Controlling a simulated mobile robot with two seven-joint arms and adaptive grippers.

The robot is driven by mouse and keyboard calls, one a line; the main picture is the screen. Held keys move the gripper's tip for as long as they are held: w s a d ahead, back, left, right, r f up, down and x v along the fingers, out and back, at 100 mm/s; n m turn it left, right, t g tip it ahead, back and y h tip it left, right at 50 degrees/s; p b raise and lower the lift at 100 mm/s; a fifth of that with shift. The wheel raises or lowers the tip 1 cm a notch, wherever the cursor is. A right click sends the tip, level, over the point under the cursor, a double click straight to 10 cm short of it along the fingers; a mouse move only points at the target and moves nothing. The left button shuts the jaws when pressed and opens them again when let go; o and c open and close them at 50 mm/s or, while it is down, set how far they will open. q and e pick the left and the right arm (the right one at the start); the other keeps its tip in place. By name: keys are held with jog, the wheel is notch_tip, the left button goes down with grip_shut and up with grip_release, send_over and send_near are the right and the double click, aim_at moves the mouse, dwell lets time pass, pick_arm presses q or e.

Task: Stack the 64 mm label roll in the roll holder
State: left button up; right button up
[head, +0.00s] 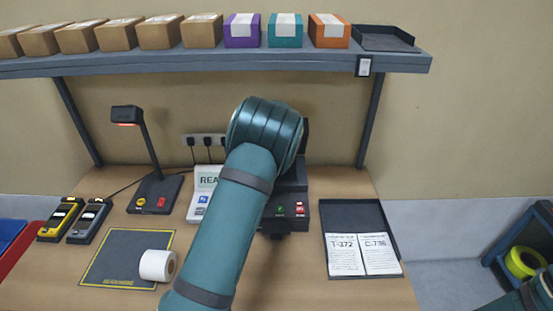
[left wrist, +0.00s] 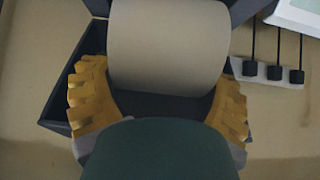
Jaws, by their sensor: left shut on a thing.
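My left gripper (left wrist: 162,85) has its yellow fingers shut on a label roll (left wrist: 168,40), a pale tan cylinder in the left wrist view. Its size cannot be read. A dark, open-topped box shape (left wrist: 62,112) lies behind and below the roll; I cannot tell if it is the roll holder or if the roll touches it. In the head view my left arm hides the gripper, the held roll and part of a black machine (head: 292,186). Another white roll (head: 153,265) lies on the mat (head: 110,262). My right gripper is out of view.
A dark tray (head: 383,274) with two label sheets lies right. A shelf (head: 210,61) with several boxes spans above. A socket strip (left wrist: 268,73) with plugs is on the wall behind.

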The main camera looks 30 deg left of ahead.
pick_arm(q)
notch_tip(320, 180, down, 4)
jog(key=shift+f, duration=0.25)
jog(key=shift+w+a+f+p, duration=0.15)
jog(key=shift+w+f+p, duration=0.05)
jog(key=shift+f+p, duration=0.15)
jog(key=shift+f+b, duration=0.2)
jog(key=shift+b, duration=0.1)
jog(key=o, duration=1.1)
jog(key=shift+o, duration=0.2)
